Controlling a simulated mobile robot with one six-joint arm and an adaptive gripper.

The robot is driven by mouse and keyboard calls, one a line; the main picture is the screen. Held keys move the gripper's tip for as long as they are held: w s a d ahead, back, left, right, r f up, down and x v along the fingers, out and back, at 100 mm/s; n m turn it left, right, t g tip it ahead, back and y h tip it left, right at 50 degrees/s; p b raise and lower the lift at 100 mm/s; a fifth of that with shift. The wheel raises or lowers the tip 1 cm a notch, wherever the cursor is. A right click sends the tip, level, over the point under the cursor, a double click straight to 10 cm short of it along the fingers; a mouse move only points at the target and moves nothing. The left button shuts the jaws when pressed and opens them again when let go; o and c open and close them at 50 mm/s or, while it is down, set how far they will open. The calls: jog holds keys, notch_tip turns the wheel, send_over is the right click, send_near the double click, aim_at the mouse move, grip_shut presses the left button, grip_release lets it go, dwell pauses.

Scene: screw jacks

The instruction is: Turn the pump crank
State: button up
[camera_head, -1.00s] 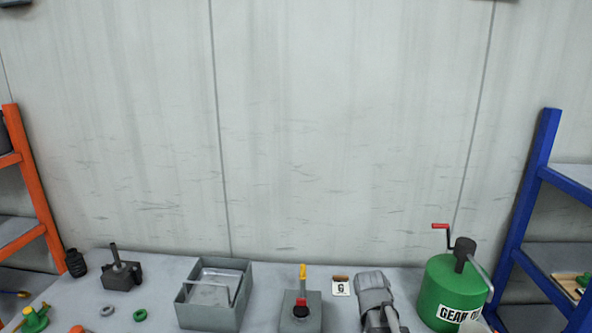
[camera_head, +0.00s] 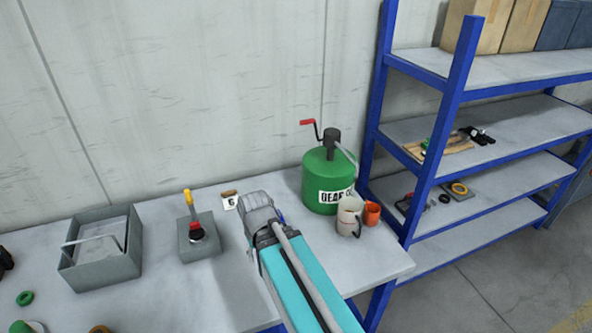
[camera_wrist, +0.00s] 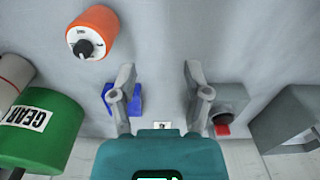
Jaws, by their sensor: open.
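The pump is a green drum (camera_head: 325,185) labelled GEAR O.., standing at the back right of the bench. Its crank (camera_head: 311,125) has a red handle and rises at the left of the dark pump head (camera_head: 332,138). The drum also shows at the left edge in the wrist view (camera_wrist: 52,118), where I cannot see the crank. My gripper (camera_wrist: 159,78) is open and empty, its two fingers spread apart over the bench, to the left of the drum in the head view. In the head view my arm hides the gripper.
A blue shelf rack (camera_head: 440,140) stands close at right. Left are a grey block with a yellow lever (camera_head: 198,238) and a grey tray (camera_head: 128,262). An orange object (camera_wrist: 93,32) shows in the wrist view.

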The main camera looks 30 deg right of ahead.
aim_at(313, 121)
dwell(0.5)
jog(key=w+d+r+n+h, duration=0.3)
jog(key=w+d+n+h, duration=0.3)
jog(key=w, duration=0.4)
jog(key=w+d+r+n+h, duration=0.3)
jog(key=w+d, duration=0.4)
jog(key=w, duration=0.2)
jog(key=w+d+r+n+h, duration=0.2)
jog(key=w+r+n+h, duration=0.2)
jog(key=w+r, duration=0.2)
jog(key=w+d+r+n+g+h, duration=0.1)
jog(key=w+r+n+h, duration=0.3)
jog(key=w, duration=0.6)
notch_tip(313, 121, up, 2)
jog(key=shift+d+r+g+h, duration=0.1)
jog(key=shift+d+g+h, duration=0.3)
jog(key=shift+d, duration=0.5)
jog(key=shift+d, duration=0.1)
jog(key=shift+t, duration=0.3)
jog(key=d, duration=0.9)
jog(key=s+d, duration=0.1)
jog(key=d, duration=0.3)
jog(key=shift+s+d, duration=0.1)
jog(key=shift+d, duration=0.2)
